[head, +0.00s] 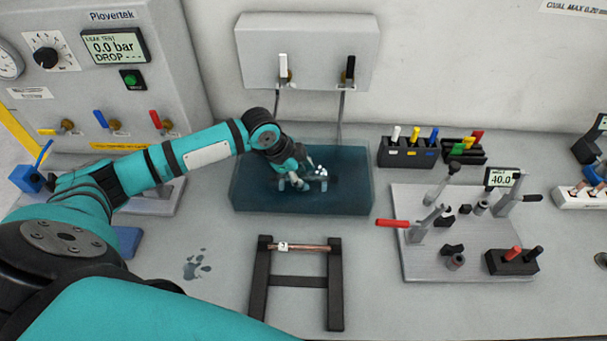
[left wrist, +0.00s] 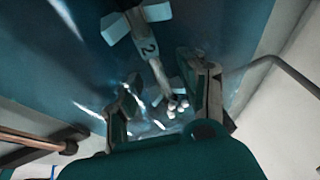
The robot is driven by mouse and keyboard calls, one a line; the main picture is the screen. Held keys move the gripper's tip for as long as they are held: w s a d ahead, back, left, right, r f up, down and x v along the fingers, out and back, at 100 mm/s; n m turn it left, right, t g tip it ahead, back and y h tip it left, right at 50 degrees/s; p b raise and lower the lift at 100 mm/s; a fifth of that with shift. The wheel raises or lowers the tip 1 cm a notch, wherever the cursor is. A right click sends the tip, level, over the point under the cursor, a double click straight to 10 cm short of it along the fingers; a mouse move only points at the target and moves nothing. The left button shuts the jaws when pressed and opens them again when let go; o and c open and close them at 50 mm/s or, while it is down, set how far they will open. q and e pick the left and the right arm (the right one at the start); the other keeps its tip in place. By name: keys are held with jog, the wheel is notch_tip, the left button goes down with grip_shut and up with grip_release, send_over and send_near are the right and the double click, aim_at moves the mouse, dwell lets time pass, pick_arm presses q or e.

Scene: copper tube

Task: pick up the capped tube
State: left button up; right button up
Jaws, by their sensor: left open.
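A tube with a label reading 2 (left wrist: 150,48) lies in the blue water tank (head: 260,203), with pale blocks along it. In the head view it is a small pale shape (head: 318,175) partly behind my gripper. Bright round spots, perhaps bubbles, show near its lower end in the left wrist view. My left gripper (head: 300,180) is open and reaches down into the tank. In the left wrist view its fingers (left wrist: 160,80) stand on either side of the tube; I cannot tell whether they touch it. My right gripper is not in view.
A copper tube with a white tag (head: 305,247) lies across a black rack (head: 297,282) in front of the tank. A clamp plate (head: 425,262) with a red handle stands to the right. Valves (head: 283,68) hang behind the tank. Wet spots (head: 196,265) mark the bench.

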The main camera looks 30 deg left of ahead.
pick_arm(q)
jog(key=shift+f, duration=0.15)
grip_shut()
dwell(0.4)
